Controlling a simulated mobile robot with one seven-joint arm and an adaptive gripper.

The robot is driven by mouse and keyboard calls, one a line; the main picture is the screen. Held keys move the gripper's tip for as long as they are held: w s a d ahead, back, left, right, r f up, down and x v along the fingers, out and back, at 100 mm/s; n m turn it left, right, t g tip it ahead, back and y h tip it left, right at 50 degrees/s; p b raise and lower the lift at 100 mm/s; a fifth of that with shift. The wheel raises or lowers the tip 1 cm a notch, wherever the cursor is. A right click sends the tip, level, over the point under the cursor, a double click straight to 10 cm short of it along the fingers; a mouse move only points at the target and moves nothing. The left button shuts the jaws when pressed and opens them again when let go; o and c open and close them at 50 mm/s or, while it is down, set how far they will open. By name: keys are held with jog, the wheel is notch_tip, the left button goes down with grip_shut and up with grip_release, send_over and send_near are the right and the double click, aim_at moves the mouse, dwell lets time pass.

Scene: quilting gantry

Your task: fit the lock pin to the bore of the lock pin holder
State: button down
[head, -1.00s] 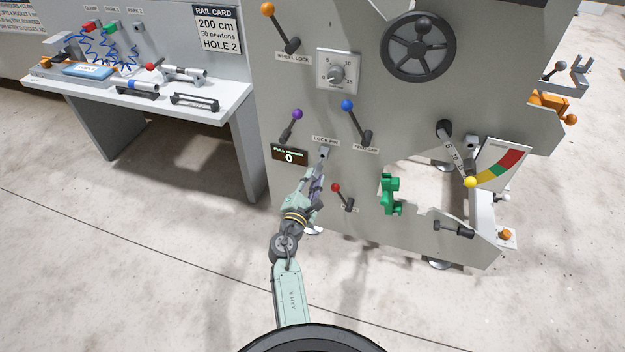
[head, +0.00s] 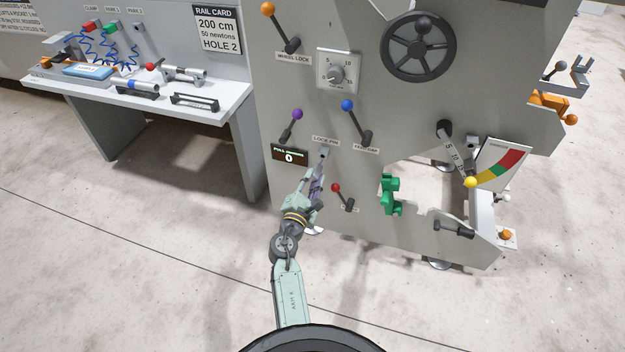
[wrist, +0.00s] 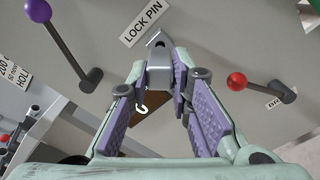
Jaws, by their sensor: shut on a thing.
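The lock pin holder (head: 324,152) is a small grey fitting on the machine's panel, just below the LOCK PIN label. In the wrist view the holder (wrist: 157,40) shows at the far end of my fingers, with a dark opening facing me. My gripper (head: 319,177) reaches up to it from below. In the wrist view my gripper (wrist: 162,82), with purple pads, is shut on a grey block-like piece, seemingly the lock pin (wrist: 160,74). The piece lines up closely with the holder. The fingers hide its sides, and I cannot tell whether any of it is inside the bore.
A purple-knobbed lever (head: 293,126) and a number display (head: 289,156) are left of the holder. A blue-knobbed lever (head: 357,123) is to the right, and a red-knobbed lever (head: 343,196) lower right. A green bracket (head: 391,194) stands farther right. Open floor lies in front.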

aim_at(316, 171)
jog(key=shift+x, duration=1.85)
jog(key=c, duration=1.4)
grip_release()
jog(key=shift+o, duration=0.2)
jog(key=shift+s, duration=0.15)
jog(key=v, duration=1.2)
